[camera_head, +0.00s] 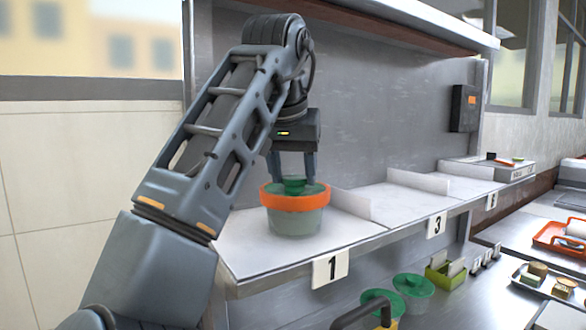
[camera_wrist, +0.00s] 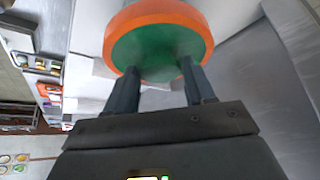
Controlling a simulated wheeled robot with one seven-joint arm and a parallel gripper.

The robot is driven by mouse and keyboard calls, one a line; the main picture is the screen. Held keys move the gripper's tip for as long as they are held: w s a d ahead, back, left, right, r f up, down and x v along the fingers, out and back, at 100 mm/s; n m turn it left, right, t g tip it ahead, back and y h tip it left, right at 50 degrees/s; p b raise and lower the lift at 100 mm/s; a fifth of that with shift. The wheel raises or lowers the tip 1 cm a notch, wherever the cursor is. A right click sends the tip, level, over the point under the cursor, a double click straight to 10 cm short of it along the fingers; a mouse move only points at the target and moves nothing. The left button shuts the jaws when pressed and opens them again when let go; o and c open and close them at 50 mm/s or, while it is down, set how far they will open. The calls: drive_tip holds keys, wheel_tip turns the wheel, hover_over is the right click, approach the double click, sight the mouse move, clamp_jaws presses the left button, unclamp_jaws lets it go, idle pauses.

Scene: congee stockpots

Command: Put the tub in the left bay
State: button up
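The tub (camera_head: 296,222) is translucent grey-green with an orange band and a green lid with a raised knob. It stands upright on the white shelf in the leftmost bay (camera_head: 248,252), above the plate marked 1. My gripper (camera_head: 293,178) is directly above the lid, pointing down. Its fingers are spread on either side of the knob, with no clear grip on it. In the wrist view, the green lid and orange band of the tub (camera_wrist: 160,22) show just beyond the parted fingertips (camera_wrist: 160,78). Whether a finger touches the lid is unclear.
A low white divider (camera_head: 348,203) separates this bay from the empty bay marked 3 (camera_head: 400,205). Another bay lies farther right. Below are green-lidded tubs (camera_head: 412,288), a green caddy (camera_head: 446,272) and an orange tray (camera_head: 556,238). A metal back wall stands behind the shelf.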

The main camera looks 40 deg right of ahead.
drive_tip(key=o, duration=0.3)
drive_tip(key=b+v, duration=0.1)
drive_tip(key=v, duration=1.1)
drive_tip(key=shift+r, duration=0.15)
